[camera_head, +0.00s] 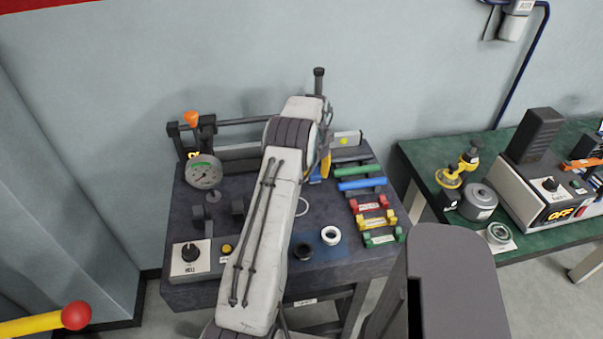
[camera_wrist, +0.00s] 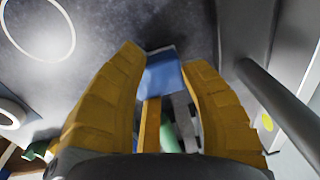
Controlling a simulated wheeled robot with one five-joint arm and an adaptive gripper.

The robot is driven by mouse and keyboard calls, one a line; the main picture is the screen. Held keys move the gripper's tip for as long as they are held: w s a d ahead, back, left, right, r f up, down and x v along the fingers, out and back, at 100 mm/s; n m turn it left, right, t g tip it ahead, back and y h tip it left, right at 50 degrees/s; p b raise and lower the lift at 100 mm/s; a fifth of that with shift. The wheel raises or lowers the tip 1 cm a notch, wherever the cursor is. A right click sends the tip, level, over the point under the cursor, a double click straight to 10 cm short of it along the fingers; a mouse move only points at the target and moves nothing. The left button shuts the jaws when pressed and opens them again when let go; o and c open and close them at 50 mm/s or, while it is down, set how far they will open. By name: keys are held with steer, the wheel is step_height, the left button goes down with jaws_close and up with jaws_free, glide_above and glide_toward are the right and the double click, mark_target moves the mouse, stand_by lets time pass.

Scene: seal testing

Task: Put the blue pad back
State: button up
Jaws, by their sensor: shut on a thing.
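My gripper (camera_wrist: 165,60) has two yellow fingers in the wrist view. A blue pad (camera_wrist: 162,77) shows between them, and the fingers are shut on it. In the head view my gripper (camera_head: 324,166) is behind the end of my arm, over the back right of the dark table, and mostly hidden. A small bit of the blue pad (camera_head: 314,179) shows beside the yellow finger. From these views I cannot tell whether the pad touches the table.
On the dark table (camera_head: 240,285), a green bar (camera_head: 357,170) and a blue bar (camera_head: 361,184) lie right of my gripper. Red (camera_head: 369,203), yellow and green brackets are nearer.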

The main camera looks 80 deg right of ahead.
mark_target(315, 173)
steer(key=shift+s+f, duration=0.15)
steer(key=shift+f, duration=0.25)
steer(key=o, duration=1.1)
steer(key=shift+o, duration=0.2)
steer(key=shift+r, duration=0.1)
step_height(315, 173, up, 12)
steer(key=a+b, duration=0.1)
steer(key=b, duration=0.2)
steer(key=shift+s, duration=0.1)
stand_by(0.4)
